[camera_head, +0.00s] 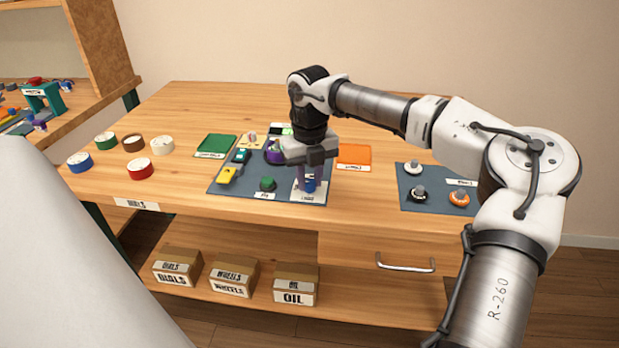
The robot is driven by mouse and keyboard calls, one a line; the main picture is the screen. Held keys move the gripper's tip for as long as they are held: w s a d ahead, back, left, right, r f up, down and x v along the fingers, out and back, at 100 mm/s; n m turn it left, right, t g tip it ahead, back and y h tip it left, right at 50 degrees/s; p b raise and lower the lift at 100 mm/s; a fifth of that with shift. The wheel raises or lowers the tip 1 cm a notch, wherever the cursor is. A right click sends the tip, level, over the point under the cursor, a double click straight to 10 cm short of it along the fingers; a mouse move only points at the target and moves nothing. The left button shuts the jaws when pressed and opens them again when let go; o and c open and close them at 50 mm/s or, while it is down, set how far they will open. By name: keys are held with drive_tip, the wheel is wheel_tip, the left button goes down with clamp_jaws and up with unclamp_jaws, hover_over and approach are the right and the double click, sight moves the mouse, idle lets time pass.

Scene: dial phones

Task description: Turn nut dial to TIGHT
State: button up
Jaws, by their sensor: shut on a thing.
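My gripper (306,180) points straight down over the front right part of the dark mat (225,187) on the wooden table. It is shut on a small blue piece (310,186), which stands on a white plate with a label too small to read surely. The fingers hide much of the blue piece. No mark reading TIGHT can be made out, and I cannot tell surely whether this piece is the nut dial. Three knobs sit on the mat at the right: a white one (414,168), a black one (417,192) and an orange one (459,198).
A green tray (216,145) and an orange tray (354,154) lie behind. Several round dials, including a red one (140,168), stand at left.

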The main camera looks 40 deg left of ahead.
sight(309, 182)
drive_tip(key=shift+m, duration=0.5)
drive_tip(key=o, duration=1)
wheel_tip(309, 182, up, 14)
drive_tip(key=shift+f, duration=0.1)
idle(0.5)
